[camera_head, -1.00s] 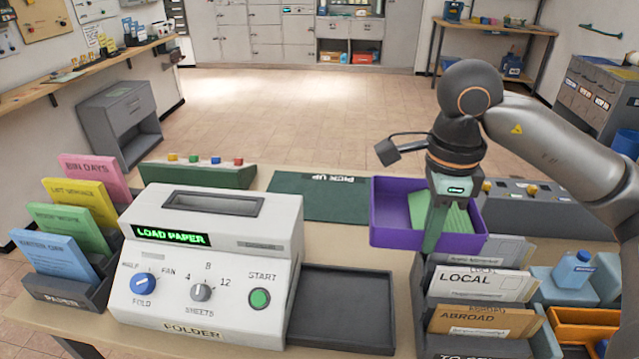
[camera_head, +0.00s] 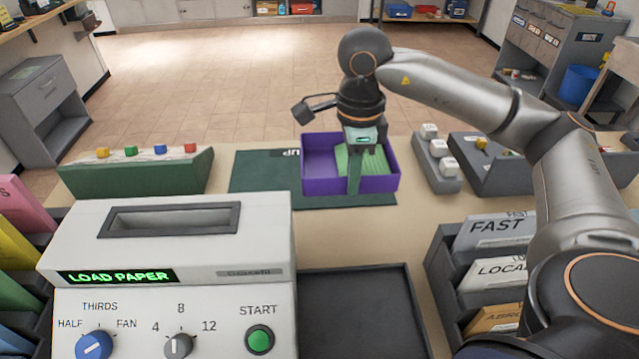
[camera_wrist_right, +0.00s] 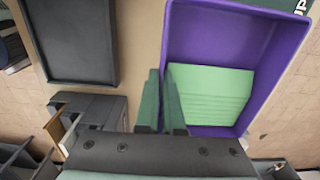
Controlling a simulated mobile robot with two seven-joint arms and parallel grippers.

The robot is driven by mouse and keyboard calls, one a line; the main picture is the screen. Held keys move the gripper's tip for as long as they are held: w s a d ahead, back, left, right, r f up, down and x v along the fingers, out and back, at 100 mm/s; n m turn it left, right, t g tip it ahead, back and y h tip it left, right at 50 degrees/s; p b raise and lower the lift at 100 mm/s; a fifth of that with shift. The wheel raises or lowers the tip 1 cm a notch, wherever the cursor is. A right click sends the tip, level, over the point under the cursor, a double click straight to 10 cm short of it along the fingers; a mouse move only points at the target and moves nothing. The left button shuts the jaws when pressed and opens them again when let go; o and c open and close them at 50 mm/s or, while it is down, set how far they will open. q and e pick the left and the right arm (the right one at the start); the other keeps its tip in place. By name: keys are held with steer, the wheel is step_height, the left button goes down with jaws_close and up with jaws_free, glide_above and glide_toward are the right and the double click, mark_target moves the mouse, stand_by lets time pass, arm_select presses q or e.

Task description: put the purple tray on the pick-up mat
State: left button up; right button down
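The purple tray (camera_head: 322,184) is over the right part of the dark green pick-up mat (camera_head: 262,178). Its right end is close to the mat's right edge. I cannot tell whether it rests on the mat or hangs just above it. Light green paper (camera_head: 375,162) lies inside it. My right gripper (camera_head: 354,184) points down at the tray's near wall. In the right wrist view, its fingers (camera_wrist_right: 162,92) straddle the wall of the tray (camera_wrist_right: 188,40), closed on it. My left gripper is not in view.
A green box with coloured buttons (camera_head: 135,170) stands left of the mat. White blocks on a grey holder (camera_head: 437,165) stand close to the tray's right. Nearer are the folder machine (camera_head: 165,265), a black tray (camera_head: 355,310) and a letter sorter (camera_head: 490,270).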

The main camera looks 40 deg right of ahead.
mark_target(340, 172)
steer(key=w, duration=0.1)
steer(key=w+f, duration=0.1)
steer(key=w, duration=0.2)
steer(key=shift+d+f, duration=0.25)
steer(key=w+f, duration=0.1)
steer(key=f, duration=0.1)
steer(key=w+f, duration=0.1)
steer(key=w, duration=0.1)
steer(key=w+f, duration=0.2)
steer(key=shift+d+f+p, duration=0.3)
steer(key=shift+d+f, duration=0.05)
steer(key=shift+d, duration=0.05)
steer(key=shift+w+f, duration=0.3)
steer(key=shift+f, duration=1.6)
steer(key=shift+f, duration=0.2)
steer(key=c, duration=1)
jaws_free()
steer(key=shift+s, duration=0.1)
steer(key=shift+c, duration=0.2)
steer(key=shift+r, duration=0.1)
